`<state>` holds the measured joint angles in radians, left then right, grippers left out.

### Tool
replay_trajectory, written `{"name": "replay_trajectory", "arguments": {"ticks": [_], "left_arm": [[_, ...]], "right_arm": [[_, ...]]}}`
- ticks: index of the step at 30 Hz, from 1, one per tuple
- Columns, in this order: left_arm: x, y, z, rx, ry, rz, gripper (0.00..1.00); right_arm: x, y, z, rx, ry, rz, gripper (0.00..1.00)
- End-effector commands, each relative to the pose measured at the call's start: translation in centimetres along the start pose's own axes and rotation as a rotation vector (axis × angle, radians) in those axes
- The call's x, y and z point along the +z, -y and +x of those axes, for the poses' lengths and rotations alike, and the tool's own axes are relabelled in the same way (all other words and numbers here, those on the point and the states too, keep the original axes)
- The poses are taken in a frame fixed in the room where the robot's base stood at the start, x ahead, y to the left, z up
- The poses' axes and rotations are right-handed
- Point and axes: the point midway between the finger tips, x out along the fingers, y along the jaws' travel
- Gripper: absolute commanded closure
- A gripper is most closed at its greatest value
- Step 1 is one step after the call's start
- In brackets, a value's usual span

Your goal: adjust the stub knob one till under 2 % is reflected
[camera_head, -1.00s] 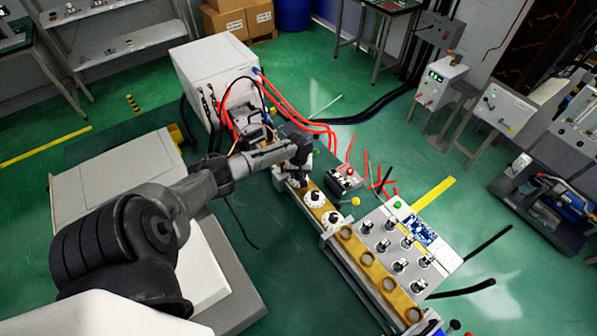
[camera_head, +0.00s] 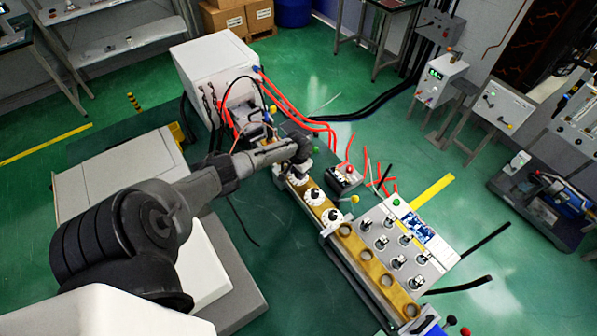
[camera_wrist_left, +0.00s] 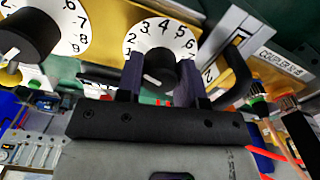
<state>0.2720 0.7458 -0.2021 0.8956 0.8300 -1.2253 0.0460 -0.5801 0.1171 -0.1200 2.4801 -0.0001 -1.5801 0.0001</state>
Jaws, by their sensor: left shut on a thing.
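A row of white numbered dials with black knobs runs along the brass waveguide (camera_head: 347,238). My left gripper (camera_wrist_left: 160,80) is shut on the black knob (camera_wrist_left: 158,66) of one dial (camera_wrist_left: 160,34), with one finger on each side. In the head view my left gripper (camera_head: 298,166) is at the dial nearest the white cabinet and partly hides it. A light pointer mark shows on the held knob. A neighbouring dial (camera_wrist_left: 68,30) with its black knob is at the upper left of the wrist view. A green display (camera_head: 436,76) is too small to read. My right gripper is not in view.
Two more dials (camera_head: 315,196) are along the waveguide, beside a panel of several small fittings (camera_head: 385,237). Red hoses (camera_head: 292,108) run from the white cabinet (camera_head: 212,72).

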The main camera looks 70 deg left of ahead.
Motion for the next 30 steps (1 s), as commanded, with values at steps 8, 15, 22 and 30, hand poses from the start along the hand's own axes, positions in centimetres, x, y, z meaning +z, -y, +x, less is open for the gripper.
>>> {"name": "replay_trajectory", "arguments": {"ticks": [8,15,22,30], "left_arm": [[0.02,0.00,0.05,0.000,0.000,0.054,0.89],[0.01,0.01,0.05,0.000,0.000,0.059,0.89],[0.01,0.01,0.05,0.000,0.000,0.059,0.62],[0.01,0.00,0.03,0.000,0.000,0.058,0.40]], "right_arm": [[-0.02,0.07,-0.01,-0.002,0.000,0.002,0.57],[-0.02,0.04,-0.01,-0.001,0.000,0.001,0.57],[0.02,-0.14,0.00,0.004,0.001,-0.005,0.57],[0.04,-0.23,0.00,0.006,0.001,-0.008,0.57]]}}
